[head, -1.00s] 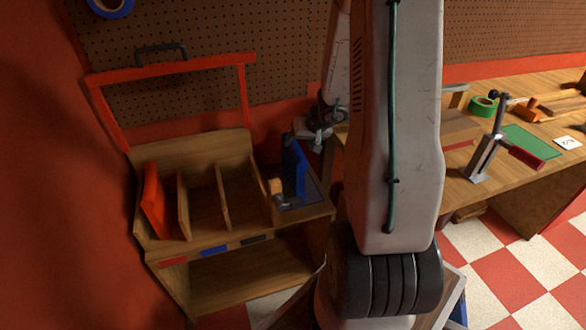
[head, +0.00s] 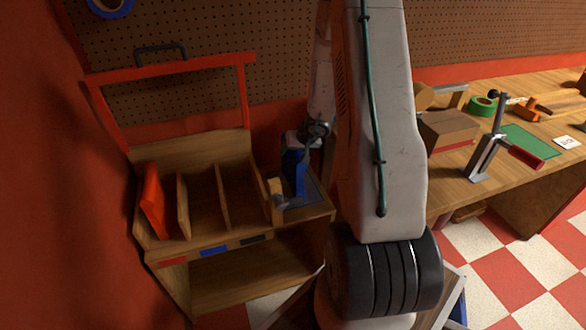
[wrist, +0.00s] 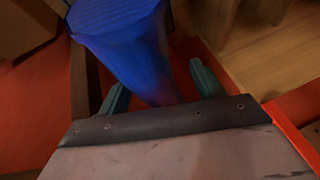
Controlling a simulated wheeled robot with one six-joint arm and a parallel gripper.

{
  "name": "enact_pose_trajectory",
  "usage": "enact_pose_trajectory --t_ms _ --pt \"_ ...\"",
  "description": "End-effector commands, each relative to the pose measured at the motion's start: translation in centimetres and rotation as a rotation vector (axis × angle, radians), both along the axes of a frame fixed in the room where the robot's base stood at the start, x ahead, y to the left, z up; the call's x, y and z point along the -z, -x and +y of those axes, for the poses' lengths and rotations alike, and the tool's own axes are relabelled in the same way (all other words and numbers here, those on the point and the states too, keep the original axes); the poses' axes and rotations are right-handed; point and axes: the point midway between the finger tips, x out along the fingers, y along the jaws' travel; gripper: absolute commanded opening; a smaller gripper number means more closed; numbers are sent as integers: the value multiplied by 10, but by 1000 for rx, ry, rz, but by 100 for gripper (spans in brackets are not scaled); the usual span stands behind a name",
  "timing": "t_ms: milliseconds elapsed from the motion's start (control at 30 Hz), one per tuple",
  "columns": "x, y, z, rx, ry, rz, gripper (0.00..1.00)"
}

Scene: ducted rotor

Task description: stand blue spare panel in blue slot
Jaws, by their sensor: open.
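The blue spare panel (head: 291,165) stands upright on the small shelf at the right of the wooden rack. My gripper (head: 308,142) is right at the panel's upper right part in the head view and partly covers it. In the wrist view the blue panel (wrist: 130,45) fills the space between and beyond my two parted green fingers (wrist: 160,90). The gripper is open; whether either finger touches the panel cannot be told. The blue label (head: 214,250) marks a slot on the rack's front edge, and the compartment above it looks empty.
The wooden rack (head: 140,240) has upright dividers, a red panel (head: 153,200) in its left compartment, and red and black labels. A clamp-like tool (head: 277,195) stands beside the blue panel. A workbench (head: 455,190) with a box and tools lies at the right.

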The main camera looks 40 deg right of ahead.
Motion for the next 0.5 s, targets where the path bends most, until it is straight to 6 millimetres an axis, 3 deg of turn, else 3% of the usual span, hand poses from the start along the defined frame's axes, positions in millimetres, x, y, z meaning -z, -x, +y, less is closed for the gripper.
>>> enact_pose_trajectory --t_ms 33,267,500 --pt "0 0 0 0 0 0 66" --pt "0 0 0 0 0 0 2" --pt "-1 0 0 0 0 0 0"
